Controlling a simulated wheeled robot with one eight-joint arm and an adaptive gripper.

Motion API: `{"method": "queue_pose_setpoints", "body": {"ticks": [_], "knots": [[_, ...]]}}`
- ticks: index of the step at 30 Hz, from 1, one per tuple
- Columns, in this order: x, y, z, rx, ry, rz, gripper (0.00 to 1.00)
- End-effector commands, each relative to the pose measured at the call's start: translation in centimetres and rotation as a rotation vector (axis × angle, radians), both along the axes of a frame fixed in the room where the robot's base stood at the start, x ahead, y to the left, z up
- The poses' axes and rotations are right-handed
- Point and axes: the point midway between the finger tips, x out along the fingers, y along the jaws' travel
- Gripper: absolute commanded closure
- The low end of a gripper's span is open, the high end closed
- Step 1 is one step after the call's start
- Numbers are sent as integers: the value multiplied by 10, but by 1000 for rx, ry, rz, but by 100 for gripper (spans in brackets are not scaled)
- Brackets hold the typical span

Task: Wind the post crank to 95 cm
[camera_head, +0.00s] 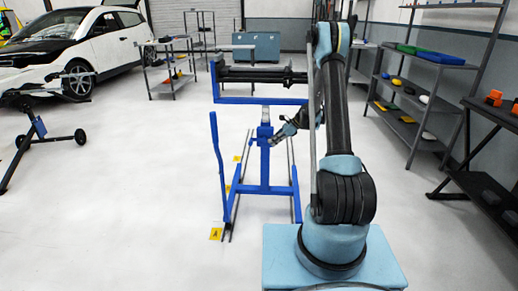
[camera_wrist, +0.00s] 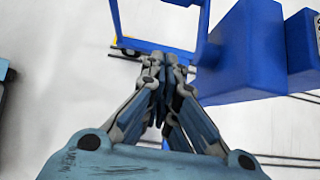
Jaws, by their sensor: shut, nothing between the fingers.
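A blue stand with an upright post (camera_head: 265,155) is in the middle of the head view. It bears a blue frame (camera_head: 265,101) with dark rolls (camera_head: 262,75) at the top. A small blue part (camera_head: 252,142) sticks out of the post's left side; I cannot tell if it is the crank. My gripper (camera_head: 281,136) is close to the post's right side. In the wrist view my gripper (camera_wrist: 165,62) is shut and empty, just left of the large blue post section (camera_wrist: 245,45). A blue block (camera_wrist: 302,45) stands beyond it. No height reading can be made out.
A tall blue bar (camera_head: 219,165) rises left of the post. Shelves (camera_head: 410,115) line the right side. A white car (camera_head: 85,45) stands back left. Open floor lies on the left.

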Motion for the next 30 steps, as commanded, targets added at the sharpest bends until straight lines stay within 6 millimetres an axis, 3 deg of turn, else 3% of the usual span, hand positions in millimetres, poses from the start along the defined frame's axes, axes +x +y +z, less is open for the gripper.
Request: {"method": "queue_pose_setpoints", "body": {"ticks": [5, 23, 30], "knots": [[1, 9, -10, 3, 5, -2, 100], [2, 72, -73, 2, 3, -1, 100], [3, 82, -48, 2, 3, -2, 100]]}}
